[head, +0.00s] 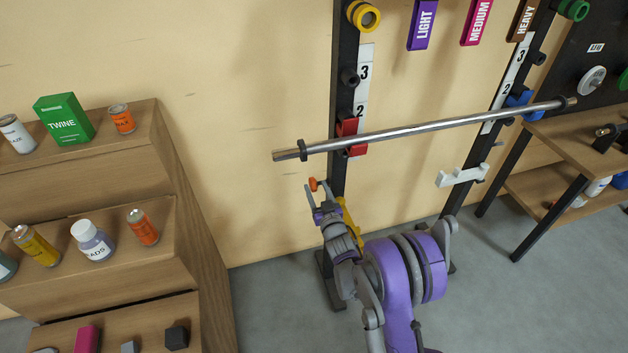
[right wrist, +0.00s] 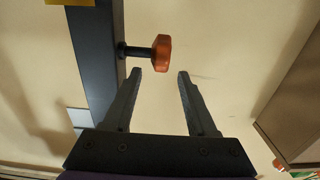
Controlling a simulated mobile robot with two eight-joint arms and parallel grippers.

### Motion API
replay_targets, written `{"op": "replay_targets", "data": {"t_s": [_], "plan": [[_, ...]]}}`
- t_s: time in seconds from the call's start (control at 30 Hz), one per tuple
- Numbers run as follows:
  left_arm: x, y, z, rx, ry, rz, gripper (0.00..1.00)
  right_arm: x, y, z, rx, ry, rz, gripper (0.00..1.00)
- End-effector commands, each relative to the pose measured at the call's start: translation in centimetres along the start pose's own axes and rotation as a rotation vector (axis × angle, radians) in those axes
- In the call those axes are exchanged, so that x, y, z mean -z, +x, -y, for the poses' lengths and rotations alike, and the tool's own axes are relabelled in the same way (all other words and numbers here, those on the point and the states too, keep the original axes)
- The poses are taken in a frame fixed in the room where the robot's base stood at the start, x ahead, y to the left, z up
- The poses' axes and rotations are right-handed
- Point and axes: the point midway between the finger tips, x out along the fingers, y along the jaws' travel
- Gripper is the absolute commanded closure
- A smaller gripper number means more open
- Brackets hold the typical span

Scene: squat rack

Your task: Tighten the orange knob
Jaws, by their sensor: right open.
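The orange knob (right wrist: 161,53) sticks out on a short dark stem from the side of the dark rack post (right wrist: 95,60) in the right wrist view. In the head view the orange knob (head: 313,184) shows small beside the left upright, below the bar. My right gripper (right wrist: 160,73) is open, its two fingers apart. The knob appears between and just beyond the fingertips, and I cannot tell whether either finger touches it. In the head view my right gripper (head: 318,194) reaches up to the knob. My left gripper is not in view.
A steel bar (head: 430,128) rests across the rack above the gripper, near a red holder (head: 347,136). A white hook (head: 462,176) sits on the right upright. A stepped wooden shelf (head: 150,185) with cans and boxes stands at left. A wooden bench (head: 575,145) stands at right.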

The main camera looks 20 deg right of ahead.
Motion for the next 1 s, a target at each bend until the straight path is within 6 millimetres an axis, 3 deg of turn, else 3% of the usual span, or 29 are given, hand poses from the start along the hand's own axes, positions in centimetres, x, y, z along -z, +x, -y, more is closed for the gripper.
{"op": "replay_targets", "data": {"t_s": [0.1,0.3,0.67,0.9,1.0], "plan": [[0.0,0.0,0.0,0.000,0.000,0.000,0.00,0.0,2.1,0.0,0.000,0.000,0.000,0.43],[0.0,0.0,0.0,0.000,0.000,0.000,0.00,-0.1,4.2,0.0,0.000,0.000,0.001,0.43],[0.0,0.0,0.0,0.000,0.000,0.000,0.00,0.0,4.6,0.0,0.000,0.000,0.001,0.44],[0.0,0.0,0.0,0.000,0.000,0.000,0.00,0.0,4.6,0.0,0.000,0.000,0.001,0.88],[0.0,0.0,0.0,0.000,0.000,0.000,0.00,0.0,4.6,0.0,0.000,0.000,0.001,1.00]]}}
